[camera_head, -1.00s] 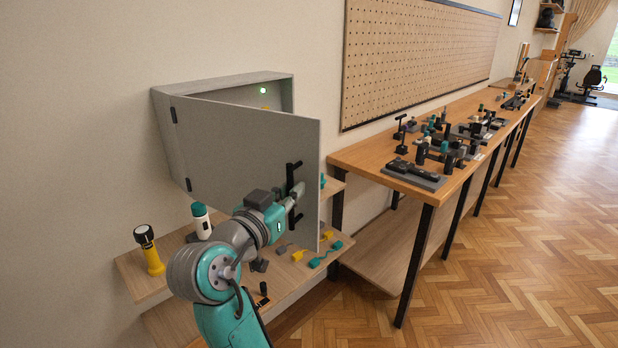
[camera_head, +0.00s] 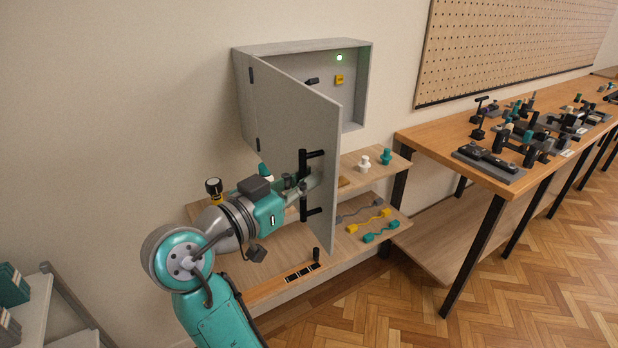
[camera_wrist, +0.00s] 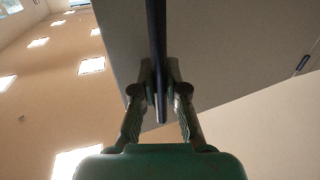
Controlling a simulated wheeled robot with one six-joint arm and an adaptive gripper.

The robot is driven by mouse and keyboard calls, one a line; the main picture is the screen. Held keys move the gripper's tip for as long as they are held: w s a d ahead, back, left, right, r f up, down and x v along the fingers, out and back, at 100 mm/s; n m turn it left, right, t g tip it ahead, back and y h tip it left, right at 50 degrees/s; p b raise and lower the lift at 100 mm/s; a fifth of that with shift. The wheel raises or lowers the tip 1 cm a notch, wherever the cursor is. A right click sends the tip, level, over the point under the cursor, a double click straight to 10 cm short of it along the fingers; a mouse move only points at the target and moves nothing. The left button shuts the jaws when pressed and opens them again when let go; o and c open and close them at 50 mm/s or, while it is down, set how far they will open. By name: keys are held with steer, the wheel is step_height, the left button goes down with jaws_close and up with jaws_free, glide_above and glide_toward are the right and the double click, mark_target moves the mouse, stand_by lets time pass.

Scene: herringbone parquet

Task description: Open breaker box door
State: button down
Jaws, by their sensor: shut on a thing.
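The grey breaker box (camera_head: 305,48) is fixed to the wall in the head view. Its door (camera_head: 290,112) is hinged at the left and stands well open, swung out toward me. A green light and a yellow part show inside. A black bar handle (camera_head: 304,165) is on the door's outer face near its free edge. My gripper (camera_head: 301,188) is at this handle. In the wrist view my gripper (camera_wrist: 160,88) is shut on the dark handle bar (camera_wrist: 156,40), with the door's grey face (camera_wrist: 222,45) behind it.
Below the box is a wooden shelf (camera_head: 285,252) with yellow and teal cable pieces (camera_head: 368,222) and a torch (camera_head: 213,187). A workbench (camera_head: 430,143) with several tools stands at the right. A grey shelf unit (camera_head: 40,300) is at lower left. Parquet floor at lower right is clear.

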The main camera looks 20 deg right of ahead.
steer(key=c, duration=1.2)
jaws_free()
steer(key=shift+s+a, duration=0.1)
steer(key=v, duration=1.1)
steer(key=shift+a, duration=0.35)
steer(key=shift+f, duration=0.1)
